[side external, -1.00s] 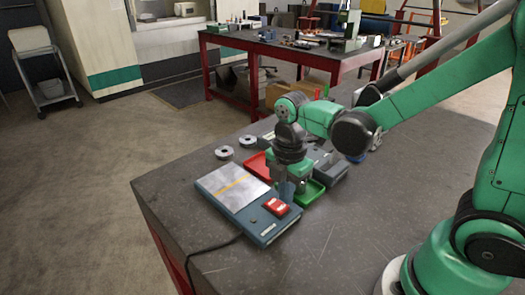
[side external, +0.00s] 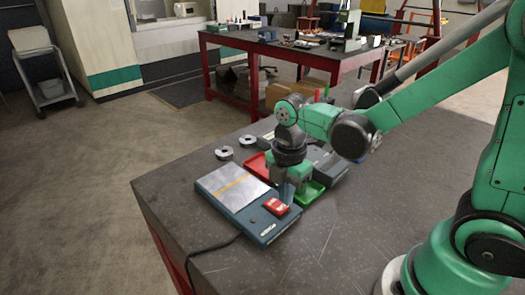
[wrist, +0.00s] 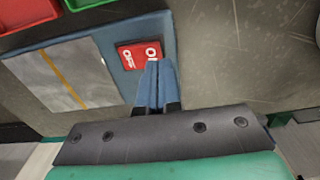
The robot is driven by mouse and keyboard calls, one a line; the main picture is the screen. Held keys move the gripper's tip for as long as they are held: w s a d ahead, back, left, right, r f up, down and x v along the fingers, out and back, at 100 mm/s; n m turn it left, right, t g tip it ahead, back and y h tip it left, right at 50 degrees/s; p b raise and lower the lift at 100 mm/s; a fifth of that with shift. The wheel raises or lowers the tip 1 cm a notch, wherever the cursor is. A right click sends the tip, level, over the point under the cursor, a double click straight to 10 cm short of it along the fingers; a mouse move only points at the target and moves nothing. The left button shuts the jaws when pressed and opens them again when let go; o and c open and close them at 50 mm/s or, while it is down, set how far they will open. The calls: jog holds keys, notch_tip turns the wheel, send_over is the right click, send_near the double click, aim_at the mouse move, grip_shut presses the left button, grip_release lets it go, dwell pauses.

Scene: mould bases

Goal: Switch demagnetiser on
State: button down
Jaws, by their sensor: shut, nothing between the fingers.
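The demagnetiser (side external: 222,189) is a flat blue box with a silver plate and a yellow stripe, lying at the table's front left. Its red rocker switch (side external: 275,206) sits near the right end; in the wrist view the switch (wrist: 131,56) shows OFF and ON lettering. My gripper (side external: 286,203) is shut and empty, its fingertips pointing down at the switch. In the wrist view the blue fingertips (wrist: 155,62) overlap the ON end. I cannot tell whether they touch it. Part of the ON end is hidden by the fingers.
A green tray (side external: 311,192) and a red tray (side external: 256,165) stand just behind the demagnetiser. A black cable (side external: 215,244) runs off the front. The table's right front is clear.

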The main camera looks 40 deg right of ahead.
jog(key=shift+f, duration=1.2)
dwell(0.4)
jog(key=shift+r, duration=3.55)
jog(key=r+m+t, duration=0.1)
jog(key=m+t, duration=0.1)
jog(key=m, duration=0.4)
jog(key=d+r+m+t, duration=0.1)
jog(key=m+t, duration=0.1)
jog(key=m, duration=0.4)
jog(key=s+r+m+t, duration=0.1)
jog(key=m+t, duration=0.2)
jog(key=m, duration=0.3)
jog(key=shift+s+d+r, duration=0.1)
jog(key=shift+d+r, duration=0.15)
